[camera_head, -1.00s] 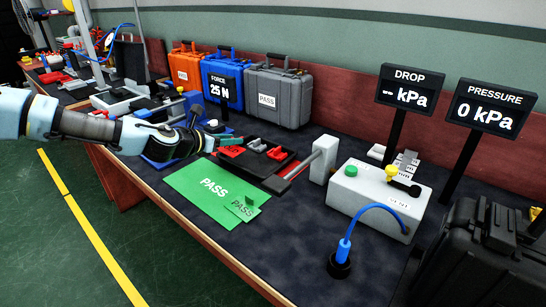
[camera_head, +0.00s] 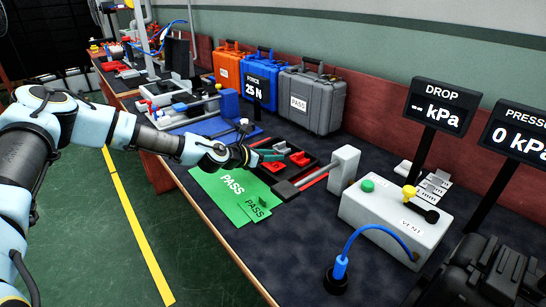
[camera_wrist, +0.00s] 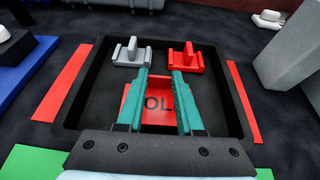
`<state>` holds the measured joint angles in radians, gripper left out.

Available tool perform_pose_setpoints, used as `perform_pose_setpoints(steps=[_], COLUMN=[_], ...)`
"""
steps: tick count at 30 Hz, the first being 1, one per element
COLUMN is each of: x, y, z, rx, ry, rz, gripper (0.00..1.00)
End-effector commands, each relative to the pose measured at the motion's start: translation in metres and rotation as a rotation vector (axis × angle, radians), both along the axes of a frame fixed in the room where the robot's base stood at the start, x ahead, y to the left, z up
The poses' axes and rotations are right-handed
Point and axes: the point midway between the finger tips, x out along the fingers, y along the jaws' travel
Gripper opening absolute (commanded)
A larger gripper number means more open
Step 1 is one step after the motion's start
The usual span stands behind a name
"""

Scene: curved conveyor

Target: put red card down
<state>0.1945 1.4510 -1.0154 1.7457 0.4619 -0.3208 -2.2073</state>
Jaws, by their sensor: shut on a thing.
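My gripper (camera_wrist: 160,75) has its teal fingers around a red card (camera_wrist: 152,98) marked with letters, of which "OL" shows. Part of the card is hidden behind the fingers. The card is over or in the near half of a black tray (camera_wrist: 85,100); whether it touches the floor of the tray I cannot tell. A grey piece (camera_wrist: 131,52) and another red piece (camera_wrist: 186,58), each with an upright tab, sit at the tray's far side. In the head view my gripper (camera_head: 262,156) is at the tray's left end, with the red card (camera_head: 273,167) just below it.
Red strips (camera_wrist: 66,80) lie along the tray's sides. A green PASS sheet (camera_head: 215,190) with a smaller green PASS card (camera_head: 256,207) lies in front. A grey post (camera_head: 344,168) and a white vent box (camera_head: 395,220) stand to the right. Cases (camera_head: 310,100) line the back.

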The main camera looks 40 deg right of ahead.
Motion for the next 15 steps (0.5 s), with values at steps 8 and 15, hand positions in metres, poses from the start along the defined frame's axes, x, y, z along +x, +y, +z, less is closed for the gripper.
perform_pose_setpoints(steps=[8,15], x=[0.0002,0.0001], y=[0.0001,0.0002], z=[-0.0101,-0.0142], rx=[0.000,0.000], ry=[-0.001,0.000], rz=[0.000,0.000], gripper=[0.00,0.37])
